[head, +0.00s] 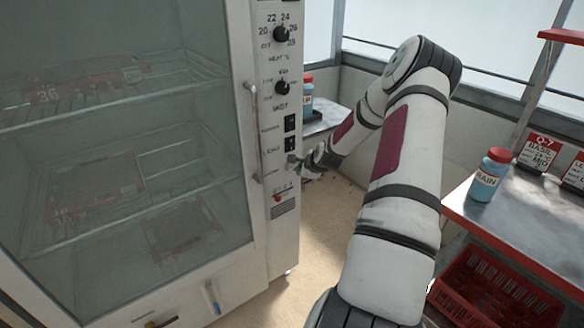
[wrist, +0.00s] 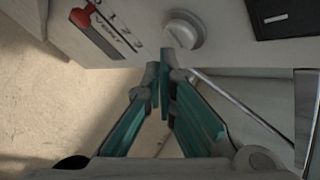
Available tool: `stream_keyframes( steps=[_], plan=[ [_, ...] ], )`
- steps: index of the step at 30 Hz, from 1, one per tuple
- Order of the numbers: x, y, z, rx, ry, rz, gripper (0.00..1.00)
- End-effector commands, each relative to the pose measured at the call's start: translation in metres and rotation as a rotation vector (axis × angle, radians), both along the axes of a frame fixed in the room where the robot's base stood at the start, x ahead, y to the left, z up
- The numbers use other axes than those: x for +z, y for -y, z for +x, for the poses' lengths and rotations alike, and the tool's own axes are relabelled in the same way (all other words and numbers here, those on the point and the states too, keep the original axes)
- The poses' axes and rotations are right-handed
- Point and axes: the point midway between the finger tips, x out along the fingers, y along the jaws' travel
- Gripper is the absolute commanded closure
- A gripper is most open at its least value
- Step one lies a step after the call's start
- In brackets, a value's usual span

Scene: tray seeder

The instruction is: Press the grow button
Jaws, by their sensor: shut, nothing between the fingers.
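A pale round button (wrist: 186,32) stands out from the white control panel in the wrist view. I cannot read a label on it, so I cannot tell for sure that it is the grow button. My gripper (wrist: 165,72) is shut and empty, its fingertips pointing at the panel just below the button in that view. I cannot tell whether they touch it. In the head view my gripper (head: 299,166) is at the lower part of the control panel (head: 264,95), below the light switch, and the button is not clearly seen.
The glass cabinet door (head: 120,130) has a long vertical handle (head: 254,130) left of the panel. Near the button are a red-tipped vent slider (wrist: 82,17) and a black switch (wrist: 285,18). A bench with a blue bottle (head: 488,178) and a red crate (head: 500,290) stand right of my arm.

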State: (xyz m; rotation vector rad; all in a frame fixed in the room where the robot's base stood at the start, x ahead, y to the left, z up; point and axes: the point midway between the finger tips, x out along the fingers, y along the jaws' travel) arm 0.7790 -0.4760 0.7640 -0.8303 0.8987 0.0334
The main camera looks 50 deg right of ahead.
Motion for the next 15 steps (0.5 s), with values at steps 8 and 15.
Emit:
stream_keyframes(
  steps=[8, 15],
  plan=[
    [0.001, -0.004, -0.016, 0.0, -0.002, 0.003, 1.0],
    [0.002, -0.009, -0.038, 0.0, -0.001, 0.002, 1.0]
  ],
)
